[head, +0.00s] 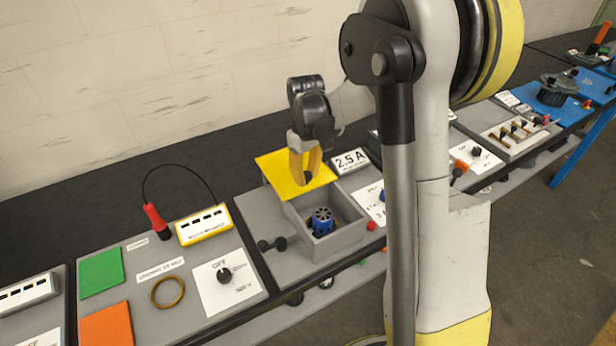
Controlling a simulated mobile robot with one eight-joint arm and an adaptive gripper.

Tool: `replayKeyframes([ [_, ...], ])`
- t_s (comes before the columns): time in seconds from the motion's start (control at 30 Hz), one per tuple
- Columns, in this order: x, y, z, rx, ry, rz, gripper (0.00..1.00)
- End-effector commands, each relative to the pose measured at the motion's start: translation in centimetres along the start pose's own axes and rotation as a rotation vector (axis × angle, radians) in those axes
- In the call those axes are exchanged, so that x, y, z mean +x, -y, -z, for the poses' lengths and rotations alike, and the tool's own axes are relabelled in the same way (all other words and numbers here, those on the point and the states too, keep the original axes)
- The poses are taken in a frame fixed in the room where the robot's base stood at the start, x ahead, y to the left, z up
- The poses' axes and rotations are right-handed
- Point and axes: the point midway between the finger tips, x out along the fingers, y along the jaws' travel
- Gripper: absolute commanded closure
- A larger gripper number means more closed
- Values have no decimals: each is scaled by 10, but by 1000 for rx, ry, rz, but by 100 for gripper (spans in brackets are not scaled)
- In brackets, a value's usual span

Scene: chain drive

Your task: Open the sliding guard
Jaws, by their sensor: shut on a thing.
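The sliding guard is a yellow flat plate (283,173) at the back of a grey box (340,239) on the middle panel. The front part of the box is uncovered, and a blue toothed part (322,220) shows inside it. My gripper (307,178) points down over the plate and is shut on its small dark knob, which the fingers partly hide. The plate lies behind the box's opening, toward the wall.
A black knobbed lever (272,245) sticks out left of the box. A "2.5 A" sign (350,160) stands close on the right. A red-handled tool (156,220) and a yellow meter (204,225) are on the left panel.

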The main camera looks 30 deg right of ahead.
Motion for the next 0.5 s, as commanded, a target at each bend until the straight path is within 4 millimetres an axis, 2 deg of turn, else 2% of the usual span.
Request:
replayKeyframes([
  [0.07,0,0,0,0,0,1,100],
  [0.1,0,0,0,0,0,1,66],
  [0.17,0,0,0,0,0,0,51],
  [0.5,-2,0,0,0,0,0,51],
])
